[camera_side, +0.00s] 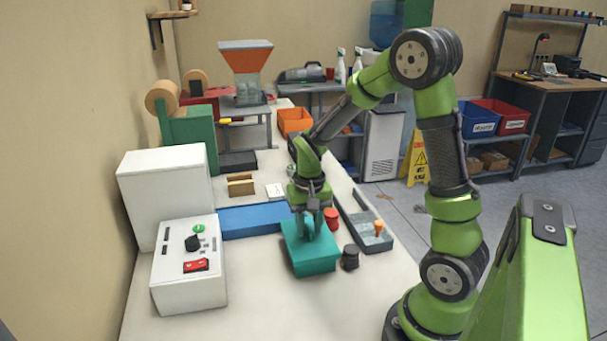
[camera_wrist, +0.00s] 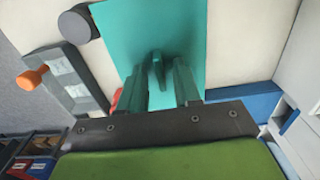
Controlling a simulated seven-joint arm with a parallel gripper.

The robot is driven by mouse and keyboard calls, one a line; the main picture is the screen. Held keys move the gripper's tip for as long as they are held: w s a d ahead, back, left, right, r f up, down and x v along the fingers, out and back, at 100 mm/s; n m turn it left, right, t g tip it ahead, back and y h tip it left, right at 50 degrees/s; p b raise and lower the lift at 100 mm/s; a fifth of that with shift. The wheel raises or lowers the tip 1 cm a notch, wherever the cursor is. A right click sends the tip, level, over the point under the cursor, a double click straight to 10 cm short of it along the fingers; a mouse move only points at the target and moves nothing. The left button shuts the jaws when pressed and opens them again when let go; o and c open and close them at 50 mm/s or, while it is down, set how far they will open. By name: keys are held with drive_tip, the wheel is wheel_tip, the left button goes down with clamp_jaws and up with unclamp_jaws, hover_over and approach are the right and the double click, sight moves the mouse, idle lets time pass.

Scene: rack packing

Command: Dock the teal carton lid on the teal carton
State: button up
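A teal carton (camera_side: 314,266) stands on the pale bench, with a flat teal lid (camera_side: 297,235) as its top face. The lid looks level and square with the carton, but I cannot make out the seam between them. In the wrist view the lid (camera_wrist: 122,32) fills the upper middle, with an upright teal handle (camera_wrist: 157,70) on it. My gripper (camera_side: 310,228) points straight down over the lid. In the wrist view its two fingers (camera_wrist: 158,84) stand apart on either side of the handle, with gaps showing. The carton's walls are hidden in the wrist view.
A black round knob-like object (camera_side: 350,257) and a red one (camera_side: 331,219) stand close right of the carton. A grey tray (camera_side: 377,243) lies beyond them. A blue mat (camera_side: 250,220) and a white control box (camera_side: 188,278) are left. The bench front is clear.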

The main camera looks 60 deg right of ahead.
sight(309, 228)
wheel_tip(309, 228, up, 12)
drive_tip(key=r, duration=0.1)
drive_tip(key=s+a+r+n+t+y, duration=0.1)
drive_tip(key=s+a+r+n+t, duration=0.1)
drive_tip(key=a, duration=0.5)
drive_tip(key=s+a+r+n+t+y, duration=0.1)
drive_tip(key=s+a+r+n+t, duration=0.1)
drive_tip(key=s+a+t, duration=0.3)
drive_tip(key=shift+s+a+r+n, duration=0.2)
drive_tip(key=shift+s+a+n, duration=0.35)
drive_tip(key=shift+a, duration=0.4)
